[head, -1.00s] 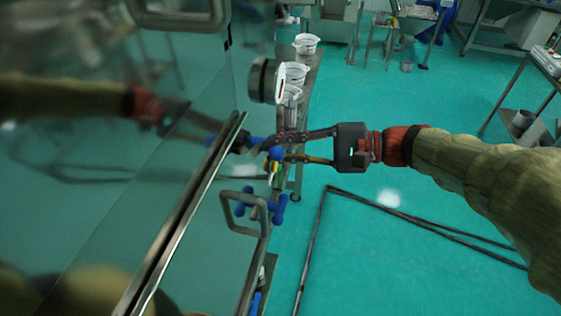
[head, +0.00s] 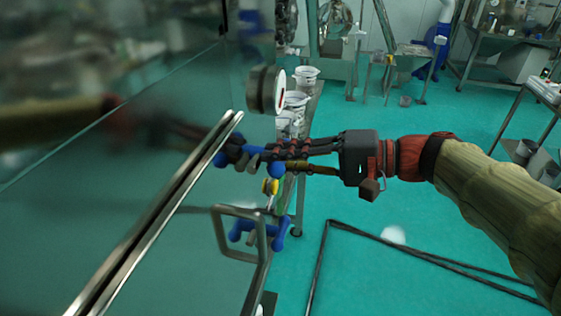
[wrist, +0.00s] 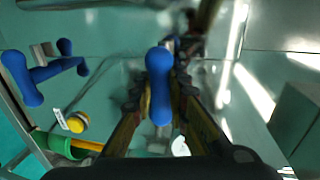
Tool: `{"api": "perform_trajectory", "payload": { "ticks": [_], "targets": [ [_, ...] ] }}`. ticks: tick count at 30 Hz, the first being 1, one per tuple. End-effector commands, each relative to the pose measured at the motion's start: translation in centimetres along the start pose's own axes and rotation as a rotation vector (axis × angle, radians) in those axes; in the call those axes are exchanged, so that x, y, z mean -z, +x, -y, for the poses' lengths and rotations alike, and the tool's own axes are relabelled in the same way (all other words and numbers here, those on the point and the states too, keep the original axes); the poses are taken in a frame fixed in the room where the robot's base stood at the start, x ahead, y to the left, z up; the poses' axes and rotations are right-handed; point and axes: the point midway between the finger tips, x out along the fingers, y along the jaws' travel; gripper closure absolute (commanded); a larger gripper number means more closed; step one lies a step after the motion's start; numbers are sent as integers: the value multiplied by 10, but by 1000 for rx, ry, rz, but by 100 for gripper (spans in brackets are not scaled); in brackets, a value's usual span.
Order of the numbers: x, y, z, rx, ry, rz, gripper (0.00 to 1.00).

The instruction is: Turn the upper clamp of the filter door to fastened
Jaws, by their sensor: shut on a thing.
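The upper clamp (head: 232,154) is a blue knobbed handle at the edge of the filter door (head: 150,215), on the left of the head view. My gripper (head: 262,156) reaches in from the right and is shut on this clamp. In the wrist view the clamp (wrist: 159,84) stands between my two fingers, its bar running along the picture's vertical. My fingers partly hide the clamp in the head view. A lower blue clamp (head: 271,233) sits below, next to the metal door handle (head: 217,228), apart from my gripper.
A round gauge (head: 266,90) sticks out just above my gripper. A yellow knob (head: 270,187) lies just below it. Behind is a narrow bench with clear beakers (head: 297,99).

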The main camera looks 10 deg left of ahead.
Motion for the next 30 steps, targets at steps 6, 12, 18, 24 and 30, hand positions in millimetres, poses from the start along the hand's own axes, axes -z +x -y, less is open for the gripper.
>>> {"api": "perform_trajectory", "payload": {
  "ticks": [6,12,18,24,30],
  "targets": [
    [0,0,-2,-3,1,1,100],
    [0,0,-2,-2,1,1,76],
    [0,0,-1,-1,1,1,66],
    [0,0,-1,-1,1,0,66],
    [1,-8,0,-1,1,-1,66]
  ]
}}
